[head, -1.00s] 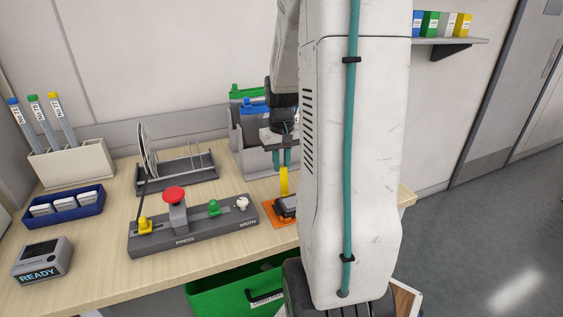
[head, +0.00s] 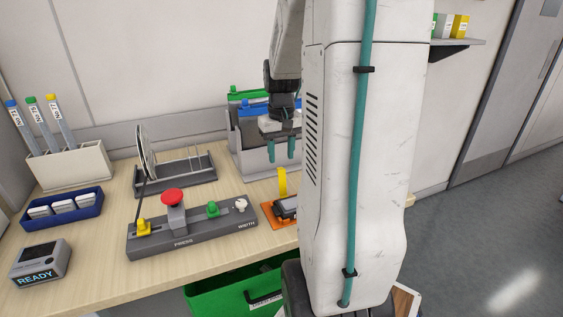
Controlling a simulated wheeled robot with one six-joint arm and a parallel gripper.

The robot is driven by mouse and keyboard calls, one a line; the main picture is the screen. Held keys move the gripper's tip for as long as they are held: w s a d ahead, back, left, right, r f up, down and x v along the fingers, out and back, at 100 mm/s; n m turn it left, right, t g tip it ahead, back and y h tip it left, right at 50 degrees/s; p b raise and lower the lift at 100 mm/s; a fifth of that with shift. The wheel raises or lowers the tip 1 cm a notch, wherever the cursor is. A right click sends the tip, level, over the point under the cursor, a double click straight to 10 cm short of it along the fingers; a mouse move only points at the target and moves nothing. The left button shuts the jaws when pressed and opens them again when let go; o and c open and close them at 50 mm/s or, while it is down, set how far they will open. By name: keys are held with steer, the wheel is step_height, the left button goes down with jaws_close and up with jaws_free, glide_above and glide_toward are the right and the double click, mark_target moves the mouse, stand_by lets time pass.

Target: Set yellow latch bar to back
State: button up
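The yellow latch bar (head: 283,182) stands roughly upright at the rear of an orange-based unit (head: 270,215) on the right part of the table. My arm hides the right side of that unit. My gripper (head: 281,151) points down just above the top of the bar. Its two teal fingers are apart with nothing visible between them. The fingertips look clear of the bar, but the exact gap in depth cannot be told.
A grey control panel (head: 190,240) with a red button and small levers lies left of the orange unit. Grey bins (head: 250,160) with green and blue tops stand behind my gripper. A disc rack (head: 178,185) is at back left. A green crate (head: 215,297) sits below the table edge.

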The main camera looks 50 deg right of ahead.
steer(key=shift+r, duration=1.85)
steer(key=s+a+r+n, duration=0.1)
steer(key=s+a, duration=0.3)
steer(key=a, duration=0.5)
steer(key=s+a+r+n, duration=0.2)
steer(key=s+a+n, duration=0.1)
steer(key=a, duration=0.7)
steer(key=s+a+r+n+t, duration=0.1)
steer(key=s+a, duration=0.4)
steer(key=a, duration=0.5)
steer(key=shift+r+n, duration=0.3)
steer(key=shift+n, duration=0.1)
steer(key=shift+a+r, duration=0.2)
steer(key=shift+a, duration=0.1)
steer(key=shift+c, duration=0.9)
steer(key=shift+a+n, duration=0.15)
steer(key=shift+n, duration=0.15)
jaws_close()
